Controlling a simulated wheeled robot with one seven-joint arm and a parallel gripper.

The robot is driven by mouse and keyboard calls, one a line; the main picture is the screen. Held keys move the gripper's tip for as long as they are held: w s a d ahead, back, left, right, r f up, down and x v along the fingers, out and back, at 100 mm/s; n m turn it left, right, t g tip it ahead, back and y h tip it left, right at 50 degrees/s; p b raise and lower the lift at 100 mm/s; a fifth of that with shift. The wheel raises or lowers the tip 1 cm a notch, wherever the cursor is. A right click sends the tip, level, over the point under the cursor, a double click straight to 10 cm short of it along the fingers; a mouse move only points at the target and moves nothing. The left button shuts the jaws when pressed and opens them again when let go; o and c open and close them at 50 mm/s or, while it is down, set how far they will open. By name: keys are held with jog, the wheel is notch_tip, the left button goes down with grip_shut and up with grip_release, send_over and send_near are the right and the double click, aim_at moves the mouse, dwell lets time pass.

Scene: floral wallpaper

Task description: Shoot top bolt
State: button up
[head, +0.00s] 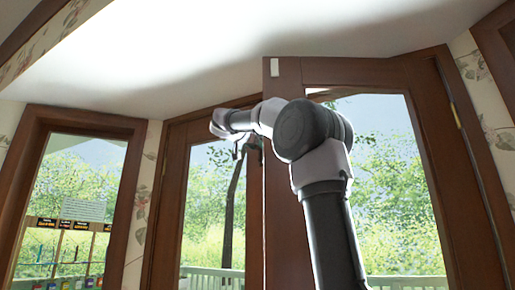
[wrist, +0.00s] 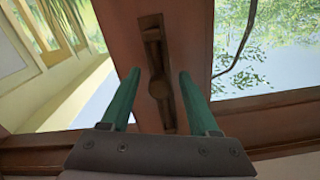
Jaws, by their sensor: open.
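The top bolt (wrist: 158,88) is a dark metal fitting set lengthwise in a brown wooden door stile (wrist: 194,50) in the wrist view, with a rounded knob near its middle. My gripper (wrist: 158,75) has two green fingers, open, one on each side of the bolt in the picture. Nothing is held between them, and I cannot tell how far they are from the knob in depth. In the head view my gripper (head: 240,143) is small, up by the left glazed door (head: 172,195); the bolt cannot be made out there.
The right glazed door (head: 285,235) has a white plate (head: 275,67) at its top corner and appears swung toward me. Its frame (head: 455,150) is at right. A window (head: 75,200) is at left. The pale ceiling (head: 210,60) is close above the doors.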

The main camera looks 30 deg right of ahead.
grip_shut()
dwell(1.4)
